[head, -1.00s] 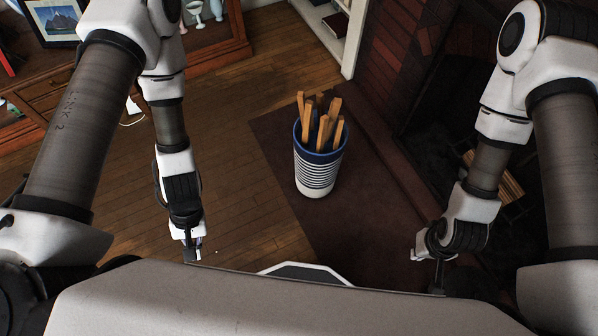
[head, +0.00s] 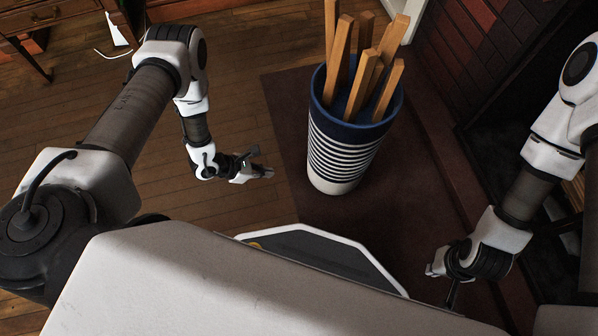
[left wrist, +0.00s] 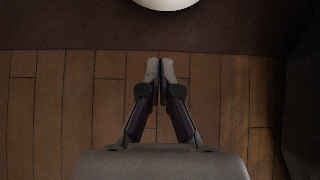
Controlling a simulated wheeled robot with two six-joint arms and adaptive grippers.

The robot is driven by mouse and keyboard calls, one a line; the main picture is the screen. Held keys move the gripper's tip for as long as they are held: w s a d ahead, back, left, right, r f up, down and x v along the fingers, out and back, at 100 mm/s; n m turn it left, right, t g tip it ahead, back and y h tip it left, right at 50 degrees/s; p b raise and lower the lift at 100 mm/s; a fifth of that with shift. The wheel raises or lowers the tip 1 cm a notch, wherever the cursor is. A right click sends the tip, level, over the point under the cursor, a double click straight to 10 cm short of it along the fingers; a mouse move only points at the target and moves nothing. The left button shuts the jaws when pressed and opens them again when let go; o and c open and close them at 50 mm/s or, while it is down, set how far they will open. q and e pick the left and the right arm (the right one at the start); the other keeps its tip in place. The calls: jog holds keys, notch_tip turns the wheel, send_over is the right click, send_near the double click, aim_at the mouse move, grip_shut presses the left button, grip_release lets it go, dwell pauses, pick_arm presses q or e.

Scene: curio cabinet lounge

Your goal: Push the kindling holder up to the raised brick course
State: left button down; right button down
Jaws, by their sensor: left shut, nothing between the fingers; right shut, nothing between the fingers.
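The kindling holder (head: 345,150) is a tall white cup with dark blue stripes and a blue rim, standing upright on the dark hearth mat with several wooden sticks (head: 365,70) in it. Its white base shows at the top edge of the left wrist view (left wrist: 168,3). My left gripper (head: 268,173) is shut and empty, to the left of the holder and apart from it, pointing toward it. It also shows in the left wrist view (left wrist: 160,68). My right gripper (head: 436,270) is shut, low at the right. The raised brick course (head: 440,150) runs along the mat's right side, apart from the holder.
The dark red mat (head: 285,110) lies on a wooden floor (head: 235,60). A brick fireplace wall (head: 480,50) stands at the right. A wooden cabinet (head: 45,25) stands at the upper left. Floor left of the holder is clear.

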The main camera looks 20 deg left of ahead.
aim_at(308, 174)
pick_arm(q)
jog(key=b+x, duration=0.5)
jog(key=x, duration=0.4)
jog(key=shift+s+f, duration=0.15)
jog(key=shift+f, duration=0.1)
jog(key=w+d+b, duration=0.2)
jog(key=d, duration=0.1)
jog(key=shift+w+d+f, duration=0.15)
jog(key=shift+w+d+b, duration=0.2)
jog(key=shift+b, duration=0.1)
jog(key=shift+d+r, duration=0.1)
jog(key=shift+r, duration=0.1)
